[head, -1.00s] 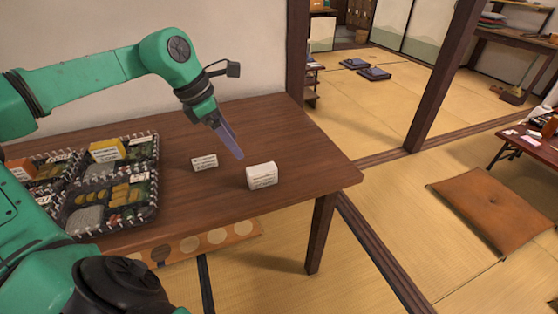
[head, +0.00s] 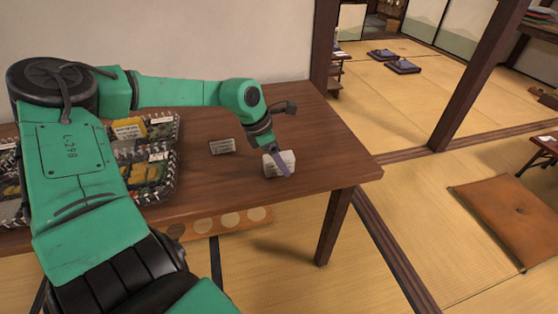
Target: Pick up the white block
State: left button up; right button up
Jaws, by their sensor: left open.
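The white block (head: 287,159) stands on the brown wooden table (head: 240,187) near its right end. My left gripper (head: 284,170) reaches down over the block from above, and its finger covers part of the block's front. The gripper is open; whether it touches the block, I cannot tell. My right gripper is not in view.
A tray of packed food (head: 171,172) is at the left, partly hidden by my arm. An orange cushion (head: 505,214) lies on the tatami at right.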

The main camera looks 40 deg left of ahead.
pick_arm(q)
jog(key=shift+f, duration=0.1)
grip_shut()
